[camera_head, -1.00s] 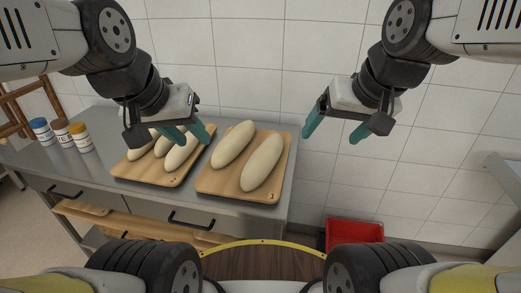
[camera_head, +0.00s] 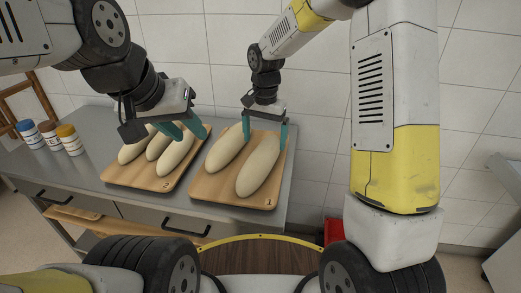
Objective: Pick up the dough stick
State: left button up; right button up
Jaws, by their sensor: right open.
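Two pale dough sticks lie on the right wooden board (camera_head: 220,190), marked 1: a left dough stick (camera_head: 223,152) and a right dough stick (camera_head: 257,168). The left board (camera_head: 140,179), marked 2, holds several more dough sticks (camera_head: 176,155). My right gripper (camera_head: 265,133) is open, its teal fingers pointing down at the far end of the right board, around or above the far end of the right dough stick. I cannot tell whether it touches. My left gripper (camera_head: 185,133) hangs over the left board, fingers apart and nothing seen between them.
Both boards rest on a grey metal counter (camera_head: 85,165) against a tiled wall. Several jars (camera_head: 69,139) with coloured lids stand at its left. A red bin (camera_head: 333,231) is on the floor at the right, partly hidden by my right arm.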

aim_at(260, 153)
jog(key=shift+w+a+f, duration=0.15)
jog(key=shift+a+f, duration=0.05)
jog(key=shift+f, duration=0.3)
jog(key=f, duration=0.5)
jog(key=a+f, duration=0.1)
jog(key=f, duration=0.1)
jog(key=shift+s+f, duration=0.2)
jog(key=shift+f, duration=0.15)
jog(key=c, duration=1.9)
jog(key=shift+c, duration=0.5)
jog(key=shift+r, duration=0.2)
